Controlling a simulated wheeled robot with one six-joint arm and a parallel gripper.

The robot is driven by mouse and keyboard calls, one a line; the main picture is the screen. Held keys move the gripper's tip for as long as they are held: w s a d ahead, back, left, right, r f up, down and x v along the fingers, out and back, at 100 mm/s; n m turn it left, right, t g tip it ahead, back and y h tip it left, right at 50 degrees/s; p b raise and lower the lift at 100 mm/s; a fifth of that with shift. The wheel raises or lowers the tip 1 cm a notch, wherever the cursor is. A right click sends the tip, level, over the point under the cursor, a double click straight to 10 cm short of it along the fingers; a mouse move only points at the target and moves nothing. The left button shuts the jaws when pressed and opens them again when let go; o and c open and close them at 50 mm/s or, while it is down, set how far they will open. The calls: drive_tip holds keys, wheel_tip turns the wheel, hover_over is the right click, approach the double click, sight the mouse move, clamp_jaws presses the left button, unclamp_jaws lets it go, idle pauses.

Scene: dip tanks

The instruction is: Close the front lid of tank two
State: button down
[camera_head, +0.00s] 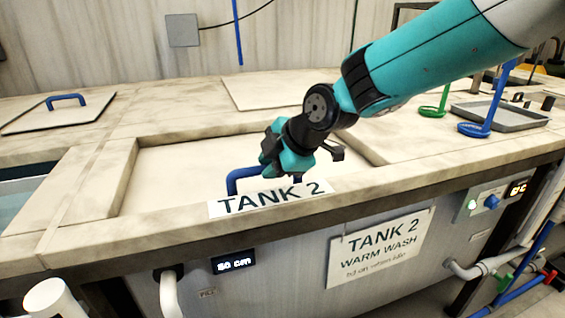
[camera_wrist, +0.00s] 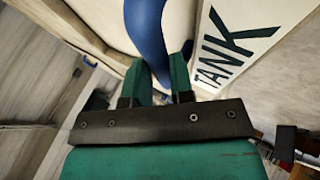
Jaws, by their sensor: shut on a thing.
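Tank two's front lid (camera_head: 180,165) is a pale panel within the frame of the opening, behind the "TANK 2" label (camera_head: 240,202). Its surface looks level, but I cannot tell whether it is fully seated. Its blue bar handle (camera_head: 234,182) stands just behind the label, partly hidden by my gripper. My gripper (camera_head: 268,160) is shut on the handle, reaching in from the upper right. In the wrist view, the blue handle (camera_wrist: 149,35) runs down between the two green fingers of my gripper (camera_wrist: 160,72).
A tank opening with water (camera_head: 18,195) lies at the left, and a lid with a blue handle (camera_head: 66,101) lies behind it. A metal tray (camera_head: 500,117) and blue (camera_head: 486,127) and green (camera_head: 434,110) hooked stands are at the right. A tank sign (camera_head: 380,248) hangs on the front.

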drive_tip(key=shift+s+f, duration=0.15)
drive_tip(key=shift+s, duration=0.15)
drive_tip(key=c, duration=1)
unclamp_jaws()
drive_tip(key=shift+d+r, duration=0.1)
drive_tip(key=shift+r, duration=0.15)
drive_tip(key=shift+s+d+r, duration=0.1)
drive_tip(key=shift+d+r, duration=0.1)
drive_tip(key=shift+r, duration=0.05)
drive_tip(key=b+v, duration=0.2)
drive_tip(key=v, duration=1.4)
drive_tip(key=shift+d+r, duration=0.2)
